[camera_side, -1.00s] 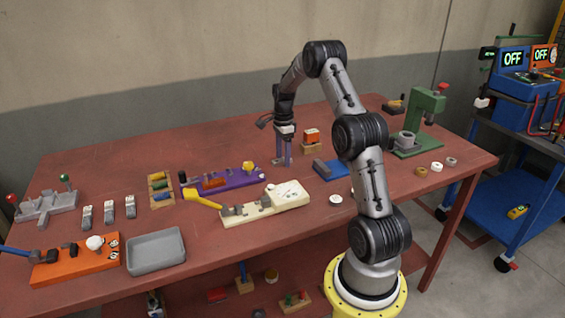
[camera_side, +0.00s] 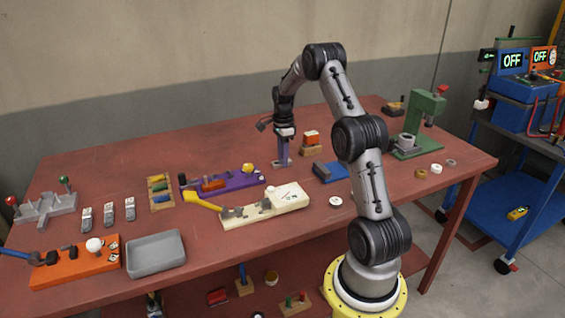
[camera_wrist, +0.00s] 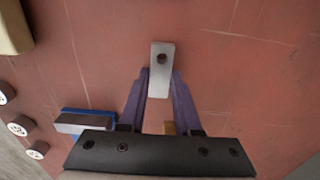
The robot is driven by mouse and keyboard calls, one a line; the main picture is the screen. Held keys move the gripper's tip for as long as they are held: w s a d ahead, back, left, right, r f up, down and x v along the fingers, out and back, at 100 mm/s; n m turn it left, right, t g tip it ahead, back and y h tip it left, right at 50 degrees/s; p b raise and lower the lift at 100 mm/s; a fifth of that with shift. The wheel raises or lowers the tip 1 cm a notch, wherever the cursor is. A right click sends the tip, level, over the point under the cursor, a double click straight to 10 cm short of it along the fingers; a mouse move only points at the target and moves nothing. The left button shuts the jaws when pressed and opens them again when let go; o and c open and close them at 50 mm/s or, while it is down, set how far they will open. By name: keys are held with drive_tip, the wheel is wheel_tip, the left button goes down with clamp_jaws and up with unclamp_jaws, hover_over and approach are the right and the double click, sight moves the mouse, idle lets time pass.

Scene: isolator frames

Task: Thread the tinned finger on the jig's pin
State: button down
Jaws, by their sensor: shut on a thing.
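My gripper (camera_side: 283,160) is low over the middle of the table, pointing down. In the wrist view its two purple fingers (camera_wrist: 159,85) are shut on the tinned finger (camera_wrist: 161,68), a flat silver strip with a dark round hole near its far end. The strip sticks out beyond the fingertips. I cannot tell whether it touches the table. In the side view it is too small to make out clearly. I cannot make out for certain which fixture is the jig, and no pin shows clearly.
A blue block with a grey piece (camera_side: 329,170) lies right of my gripper; an orange block (camera_side: 311,137) stands behind it. The purple board (camera_side: 222,182) and cream board (camera_side: 265,208) lie to the left. A green press (camera_side: 428,118) stands at right, a grey tray (camera_side: 156,254) at front left.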

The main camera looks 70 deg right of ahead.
drive_tip(key=shift+r, duration=0.1)
drive_tip(key=shift+r, duration=0.5)
wheel_tip(320, 180, up, 2)
drive_tip(key=shift+r, duration=0.15)
drive_tip(key=s+a+r+m, duration=0.1)
drive_tip(key=s+a+r, duration=0.8)
drive_tip(key=a+r, duration=0.15)
drive_tip(key=w+a+r+m, duration=0.1)
drive_tip(key=w+r, duration=0.1)
drive_tip(key=w, duration=1.1)
drive_tip(key=w+a+f+n, duration=0.2)
drive_tip(key=w+a, duration=0.7)
drive_tip(key=w, duration=0.1)
drive_tip(key=shift+f, duration=0.4)
